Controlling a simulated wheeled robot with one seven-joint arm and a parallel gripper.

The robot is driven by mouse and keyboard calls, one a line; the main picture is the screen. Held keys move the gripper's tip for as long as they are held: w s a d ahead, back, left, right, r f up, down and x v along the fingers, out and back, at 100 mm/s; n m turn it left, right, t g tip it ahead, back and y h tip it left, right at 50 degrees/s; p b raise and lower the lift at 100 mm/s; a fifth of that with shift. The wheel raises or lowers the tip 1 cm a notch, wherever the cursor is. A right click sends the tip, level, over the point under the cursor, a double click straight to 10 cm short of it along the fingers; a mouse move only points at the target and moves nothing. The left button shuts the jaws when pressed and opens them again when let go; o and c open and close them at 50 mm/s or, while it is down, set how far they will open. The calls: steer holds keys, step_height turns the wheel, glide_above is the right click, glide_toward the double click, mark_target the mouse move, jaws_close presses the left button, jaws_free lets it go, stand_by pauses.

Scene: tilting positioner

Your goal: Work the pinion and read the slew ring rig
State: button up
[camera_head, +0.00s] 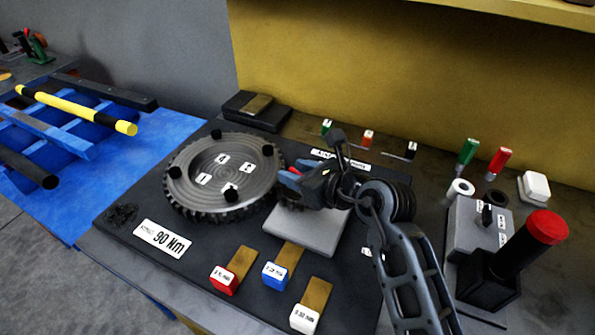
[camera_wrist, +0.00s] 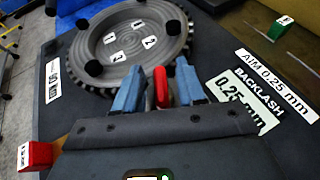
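The slew ring (camera_head: 222,172), a dark toothed ring with black posts and numbered tags, lies flat on the black rig plate (camera_head: 205,245). It also fills the top of the wrist view (camera_wrist: 130,42). My gripper (camera_head: 291,178) is at the ring's right edge, above a grey block (camera_head: 305,232). In the wrist view its blue fingers (camera_wrist: 158,80) stand apart on either side of an upright red handle (camera_wrist: 160,90), with narrow gaps showing. The pinion is mostly hidden under my gripper. A sign (camera_wrist: 240,100) reads backlash 0.25 mm, with "AIM 0.25 mm" above it.
A 90 Nm plate (camera_head: 162,239) lies at front left. Red (camera_head: 224,280), blue (camera_head: 275,275) and white (camera_head: 304,318) tagged brass strips lie in front. A red-topped black lever (camera_head: 520,250) stands right, beside a grey switch box (camera_head: 480,225). A yellow-black bar (camera_head: 75,108) lies at left.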

steer(key=v, duration=0.7)
steer(key=shift+s+d+b, duration=0.25)
steer(key=shift+d+b, duration=0.05)
steer(key=shift+b, duration=0.1)
steer(key=shift+r, duration=0.1)
steer(key=s+d+r+m+t+y, duration=0.2)
steer(key=s+m+t+y, duration=0.25)
steer(key=s+m, duration=1.2)
steer(key=s+d+f+m+h, duration=0.1)
steer(key=s+d+m+h, duration=0.6)
steer(key=s+m, duration=0.5)
steer(key=s+d+m+t+h, duration=0.1)
steer(key=s+d+m+h, duration=0.6)
steer(key=s+d+m, duration=0.4)
steer(key=s+m, duration=0.2)
steer(key=m, duration=0.4)
steer(key=shift+f, duration=0.4)
steer(key=shift+d, duration=0.15)
